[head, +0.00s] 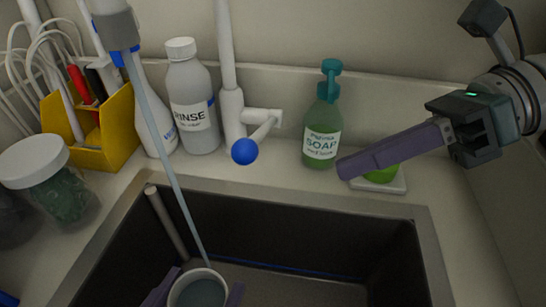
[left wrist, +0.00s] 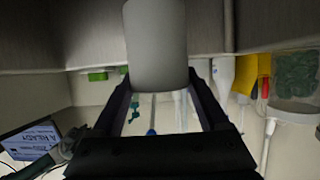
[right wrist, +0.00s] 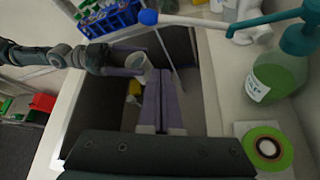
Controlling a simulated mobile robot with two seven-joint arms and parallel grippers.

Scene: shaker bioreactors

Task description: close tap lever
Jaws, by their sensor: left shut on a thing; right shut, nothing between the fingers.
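The tap (head: 232,110) stands behind the sink, and its lever (head: 262,132) ends in a blue ball (head: 244,151). The lever and ball also show at the top of the right wrist view (right wrist: 148,17). A thin stream of water (head: 165,150) runs from the spout (head: 115,28) into a cup (head: 197,274). My left gripper (head: 197,293) is shut on that cup in the sink; the cup fills the middle of the left wrist view (left wrist: 157,45). My right gripper (head: 342,168) is shut and empty, right of the ball and apart from it, near the soap bottle.
A green soap bottle (head: 322,130) stands between the lever and my right gripper. A green sponge or disc (head: 384,174) lies on a white dish (head: 398,186). A rinse bottle (head: 192,100), a yellow holder (head: 105,130) and a lidded jar (head: 50,180) stand left. The sink (head: 430,240) is open below.

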